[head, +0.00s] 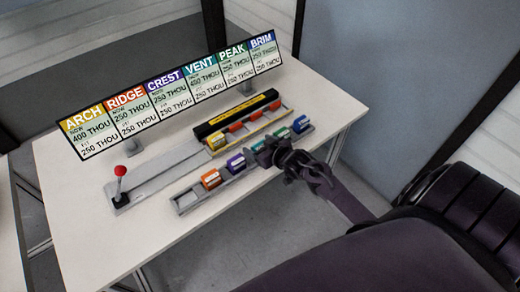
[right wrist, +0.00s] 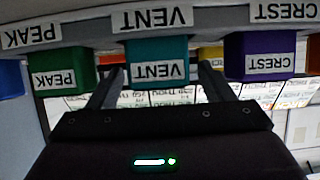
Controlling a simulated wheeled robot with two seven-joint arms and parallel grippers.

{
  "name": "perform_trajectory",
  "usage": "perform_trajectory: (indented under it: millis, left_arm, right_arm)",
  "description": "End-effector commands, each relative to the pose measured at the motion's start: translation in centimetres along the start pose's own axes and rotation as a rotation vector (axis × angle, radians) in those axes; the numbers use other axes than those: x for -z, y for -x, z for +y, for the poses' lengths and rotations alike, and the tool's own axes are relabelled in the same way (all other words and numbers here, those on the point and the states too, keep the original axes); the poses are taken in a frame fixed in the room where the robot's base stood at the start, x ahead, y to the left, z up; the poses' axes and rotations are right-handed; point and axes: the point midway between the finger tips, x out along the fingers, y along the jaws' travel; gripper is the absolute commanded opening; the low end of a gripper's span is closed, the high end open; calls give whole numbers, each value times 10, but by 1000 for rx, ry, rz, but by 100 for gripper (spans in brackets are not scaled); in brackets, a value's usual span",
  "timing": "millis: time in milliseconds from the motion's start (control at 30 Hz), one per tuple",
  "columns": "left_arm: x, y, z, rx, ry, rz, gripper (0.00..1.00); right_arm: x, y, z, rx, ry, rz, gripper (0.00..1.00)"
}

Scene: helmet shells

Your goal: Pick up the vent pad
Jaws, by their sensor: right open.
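The vent pad is a teal block labelled VENT (right wrist: 157,72), shown upside down in the right wrist view, between the green PEAK pad (right wrist: 62,72) and the purple CREST pad (right wrist: 258,60). In the head view the teal vent pad (head: 257,146) sits in the front rack (head: 188,202), partly hidden by my right gripper (head: 270,151). My right gripper is open, its two fingers (right wrist: 158,88) pointing at the vent pad, one towards each side. I cannot tell whether they touch it. My left gripper is out of view.
An orange pad (head: 211,179), purple pad (head: 236,162) and blue pad (head: 302,123) share the rack. Behind are a yellow block (head: 216,141) and a black-and-yellow bar (head: 238,112). A sign board (head: 170,95) stands at the back. A red-knobbed lever (head: 119,171) is at left.

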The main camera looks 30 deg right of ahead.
Motion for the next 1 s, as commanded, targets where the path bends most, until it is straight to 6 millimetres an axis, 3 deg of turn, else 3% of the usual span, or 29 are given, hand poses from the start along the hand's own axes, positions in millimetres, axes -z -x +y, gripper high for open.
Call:
perform_trajectory:
  millis: [67, 367, 767, 1000]
  left_arm:
    - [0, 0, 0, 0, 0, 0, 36]
    - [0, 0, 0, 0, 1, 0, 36]
    - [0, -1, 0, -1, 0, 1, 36]
    - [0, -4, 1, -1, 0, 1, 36]
  right_arm:
    - [0, 0, 0, 0, 0, 0, 67]
    - [0, 0, 0, 0, 0, 0, 27]
    - [8, 4, 0, 0, 1, 2, 26]
    - [45, 22, 0, 0, 3, 6, 26]
